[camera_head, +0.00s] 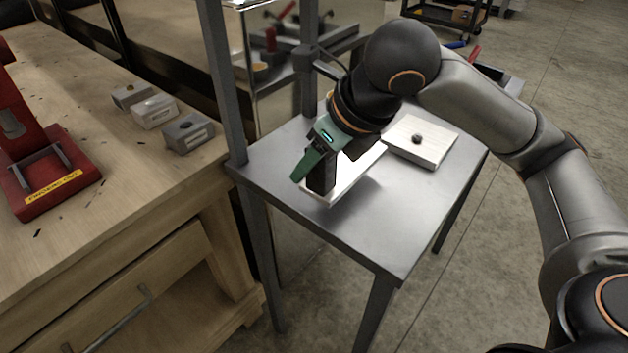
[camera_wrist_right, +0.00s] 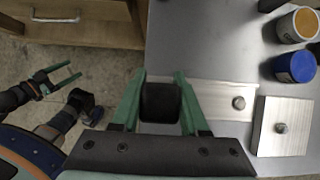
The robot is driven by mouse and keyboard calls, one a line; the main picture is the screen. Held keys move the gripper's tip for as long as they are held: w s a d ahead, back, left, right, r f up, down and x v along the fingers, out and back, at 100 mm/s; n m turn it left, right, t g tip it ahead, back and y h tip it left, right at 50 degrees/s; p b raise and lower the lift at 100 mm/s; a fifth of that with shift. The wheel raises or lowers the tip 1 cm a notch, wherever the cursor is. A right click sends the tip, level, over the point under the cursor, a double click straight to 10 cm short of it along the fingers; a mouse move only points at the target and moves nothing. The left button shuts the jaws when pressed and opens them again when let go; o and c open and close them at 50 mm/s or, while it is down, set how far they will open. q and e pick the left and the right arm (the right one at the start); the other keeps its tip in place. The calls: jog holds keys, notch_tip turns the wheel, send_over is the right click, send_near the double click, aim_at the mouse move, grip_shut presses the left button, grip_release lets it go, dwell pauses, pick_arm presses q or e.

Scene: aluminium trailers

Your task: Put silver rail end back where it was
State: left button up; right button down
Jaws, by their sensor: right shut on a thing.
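My right gripper (camera_head: 308,178) is low over the left part of the small grey metal table (camera_head: 358,235). Its green fingers are shut on a dark block (camera_wrist_right: 160,102), which also shows in the head view (camera_head: 322,178). A pale silver plate (camera_head: 362,168) with a round knob lies beside and partly behind the fingers; I cannot tell whether the dark block is joined to it. A thicker silver block (camera_head: 432,148) with a knob lies apart, to the right. I cannot tell which piece is the silver rail end. My left gripper (camera_wrist_right: 76,70) is open and empty above the floor.
Several small grey blocks, one of them here (camera_head: 188,132), stand on the wooden workbench (camera_head: 110,215) beside a red fixture (camera_head: 45,170). A table post (camera_head: 222,80) rises between bench and table. A blue can (camera_wrist_right: 294,67) and a yellow-topped can (camera_wrist_right: 297,25) stand on the table. The table's front is clear.

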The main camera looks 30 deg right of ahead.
jog(key=f+b, duration=0.1)
jog(key=f, duration=0.2)
jog(key=shift+w+d+f+b, duration=0.15)
jog(key=shift+d+f+b, duration=0.05)
jog(key=shift+f+b, duration=0.2)
jog(key=shift+r, duration=0.1)
jog(key=shift+c, duration=2.1)
grip_release()
jog(key=p+v, duration=0.4)
jog(key=v, duration=0.8)
